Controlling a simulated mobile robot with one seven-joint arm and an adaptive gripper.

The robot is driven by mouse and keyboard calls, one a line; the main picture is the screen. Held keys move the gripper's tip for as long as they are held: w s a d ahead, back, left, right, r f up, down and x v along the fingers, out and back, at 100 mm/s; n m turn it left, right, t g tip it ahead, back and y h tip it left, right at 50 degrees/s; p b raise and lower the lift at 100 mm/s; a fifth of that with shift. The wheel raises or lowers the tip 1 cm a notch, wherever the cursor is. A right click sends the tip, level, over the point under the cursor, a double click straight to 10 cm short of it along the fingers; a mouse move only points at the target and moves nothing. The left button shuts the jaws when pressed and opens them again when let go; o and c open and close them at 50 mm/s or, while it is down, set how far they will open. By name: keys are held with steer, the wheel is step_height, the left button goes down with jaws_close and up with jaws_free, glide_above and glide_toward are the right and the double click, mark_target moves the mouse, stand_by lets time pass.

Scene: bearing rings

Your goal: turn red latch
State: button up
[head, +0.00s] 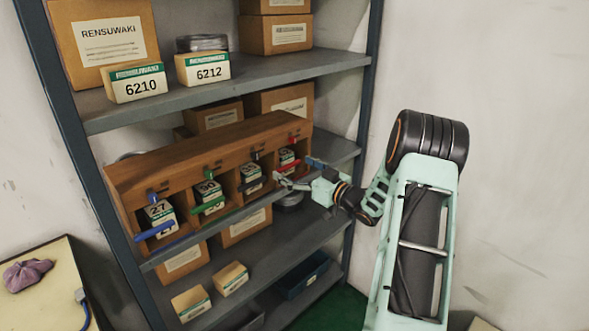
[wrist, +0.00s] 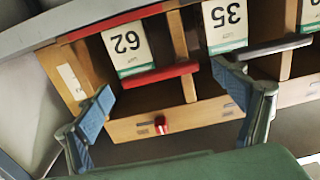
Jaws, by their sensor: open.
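The red latch (head: 292,141) is a small knob on the wooden header above the rightmost compartment in the head view. In the upside-down wrist view it shows as a red knob (wrist: 161,124) on the wood strip. A separate red bar (wrist: 158,76) crosses in front of that compartment's numbered box (wrist: 128,46). My gripper (head: 298,172) is in front of this compartment, below the latch in the head view. In the wrist view its blue-padded fingers (wrist: 163,84) are spread wide on either side of the red bar and latch, with nothing between them gripped.
The wooden rack (head: 205,143) has blue (head: 152,197), green (head: 209,174) and black (head: 255,156) latches left of the red one. A dark bar (wrist: 265,49) lies close to one finger in the wrist view. Shelf boards and a right post (head: 366,100) surround the rack.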

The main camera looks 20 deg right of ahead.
steer(key=shift+c, duration=0.2)
steer(key=c, duration=1.6)
steer(key=shift+c, duration=0.2)
steer(key=shift+b, duration=0.4)
steer(key=shift+n+b, duration=0.35)
steer(key=shift+n, duration=0.15)
steer(key=n+b, duration=0.2)
steer(key=r+n+b, duration=0.1)
steer(key=n+b, duration=0.1)
steer(key=b, duration=0.1)
steer(key=a+r+n+b, duration=0.1)
steer(key=n+b, duration=0.1)
steer(key=shift+s+b, duration=0.2)
steer(key=shift+b, duration=0.2)
steer(key=shift+n, duration=0.3)
steer(key=shift+d, duration=0.1)
